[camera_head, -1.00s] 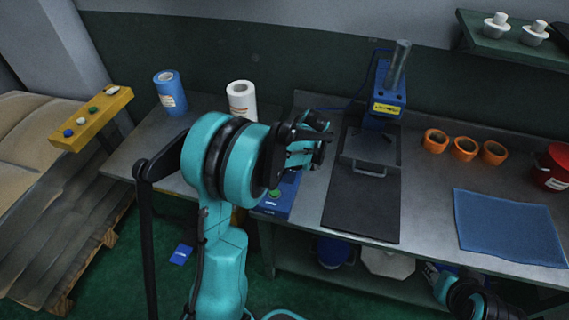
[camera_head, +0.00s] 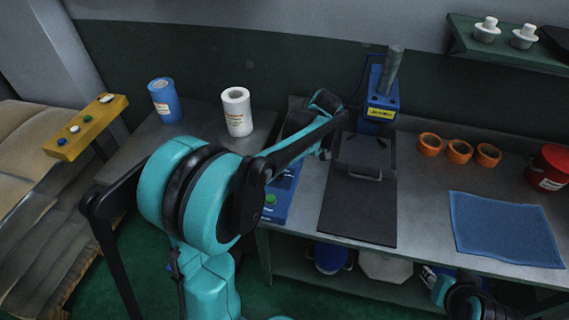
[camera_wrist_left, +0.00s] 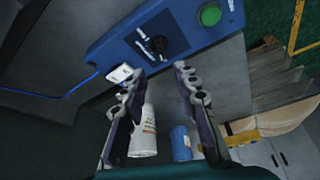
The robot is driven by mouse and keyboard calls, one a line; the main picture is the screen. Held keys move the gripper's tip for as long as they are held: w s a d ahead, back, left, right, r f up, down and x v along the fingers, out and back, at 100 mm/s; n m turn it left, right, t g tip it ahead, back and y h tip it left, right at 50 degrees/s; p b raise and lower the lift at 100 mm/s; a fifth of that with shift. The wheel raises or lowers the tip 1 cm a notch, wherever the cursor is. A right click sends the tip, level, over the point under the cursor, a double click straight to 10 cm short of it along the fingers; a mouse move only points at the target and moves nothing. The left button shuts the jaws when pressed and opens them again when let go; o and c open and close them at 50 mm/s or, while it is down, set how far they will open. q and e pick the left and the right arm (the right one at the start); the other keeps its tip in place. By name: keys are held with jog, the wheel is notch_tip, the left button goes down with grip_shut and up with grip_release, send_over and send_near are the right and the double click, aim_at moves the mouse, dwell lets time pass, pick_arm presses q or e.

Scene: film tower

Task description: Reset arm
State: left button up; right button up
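My left arm comes in from the lower left in the head view and reaches over the bench. My left gripper (camera_head: 326,112) is near the blue press, and its fingers are hard to make out there. In the left wrist view my left gripper (camera_wrist_left: 155,85) has its two fingers spread apart with nothing between the tips. A blue control box (camera_wrist_left: 165,40) with a black knob and a green button lies beyond the fingers. My right gripper (camera_head: 440,290) shows at the bottom right edge, low in front of the bench, and its finger state is unclear.
A white roll (camera_head: 237,112) and a blue roll (camera_head: 164,100) stand at the back left. The blue press (camera_head: 381,100) stands behind a dark plate (camera_head: 358,210). Orange rings (camera_head: 459,151), a blue cloth (camera_head: 506,228) and a red can (camera_head: 549,168) are right. A yellow button bar (camera_head: 86,128) is left.

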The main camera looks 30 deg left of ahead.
pick_arm(q)
jog(key=shift+v, duration=1.1)
jog(key=shift+s, duration=0.1)
jog(key=s+d+m+t+h, duration=0.2)
jog(key=s+d+m, duration=0.3)
jog(key=s+m, duration=0.3)
jog(key=s+d+m+t+h, duration=0.2)
jog(key=s+d+m+t, duration=0.2)
jog(key=s+m, duration=0.4)
jog(key=shift+s+d+t, duration=0.3)
jog(key=shift+s+d, duration=0.25)
jog(key=shift+s, duration=0.55)
